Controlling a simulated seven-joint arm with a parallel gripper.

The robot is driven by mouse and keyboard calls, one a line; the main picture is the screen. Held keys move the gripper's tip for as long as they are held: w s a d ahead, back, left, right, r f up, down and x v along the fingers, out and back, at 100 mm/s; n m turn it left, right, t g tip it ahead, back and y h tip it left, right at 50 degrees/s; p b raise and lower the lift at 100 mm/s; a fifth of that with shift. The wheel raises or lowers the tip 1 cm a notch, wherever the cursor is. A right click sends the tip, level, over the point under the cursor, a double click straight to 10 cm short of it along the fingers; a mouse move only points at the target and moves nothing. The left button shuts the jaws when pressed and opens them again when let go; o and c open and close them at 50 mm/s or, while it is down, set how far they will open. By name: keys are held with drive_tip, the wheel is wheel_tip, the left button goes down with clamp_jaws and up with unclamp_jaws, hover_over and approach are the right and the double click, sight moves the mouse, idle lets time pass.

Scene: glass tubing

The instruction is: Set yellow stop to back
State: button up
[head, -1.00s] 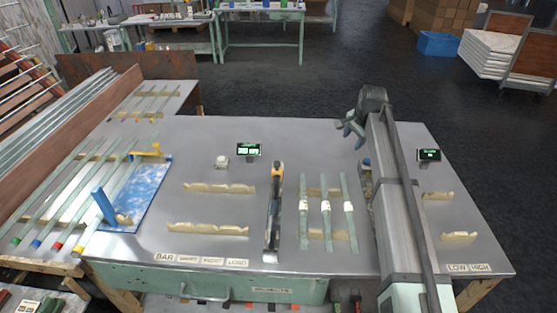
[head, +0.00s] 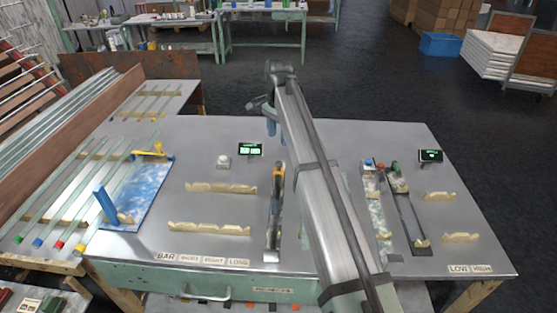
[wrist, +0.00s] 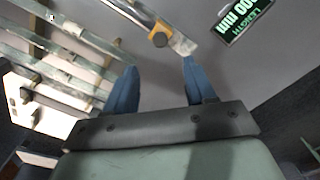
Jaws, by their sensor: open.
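A yellow block (head: 150,154) sits at the far end of the blue board (head: 152,190) on the left, with a blue post (head: 104,205) at the near end. A dark rail (head: 273,225) mid-table carries a yellow-orange part (head: 278,176) towards its back; I cannot tell which yellow piece is the named stop. In the wrist view a yellow knob (wrist: 159,38) on a rail lies just beyond my fingertips. My gripper (head: 271,128) is open and empty above the table's back, behind the rail. Its two blue fingers (wrist: 159,66) are apart in the wrist view and touch nothing.
A green-lit display (head: 250,150) and a white button (head: 223,162) stand left of my gripper. Pale notched supports (head: 220,188) lie left of the rail. Two more fixtures (head: 377,205) stand farther right.

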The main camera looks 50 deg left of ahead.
sight(279, 163)
wheel_tip(279, 163, down, 11)
drive_tip(key=shift+r, duration=0.1)
idle(0.3)
drive_tip(key=shift+c, duration=0.5)
clamp_jaws()
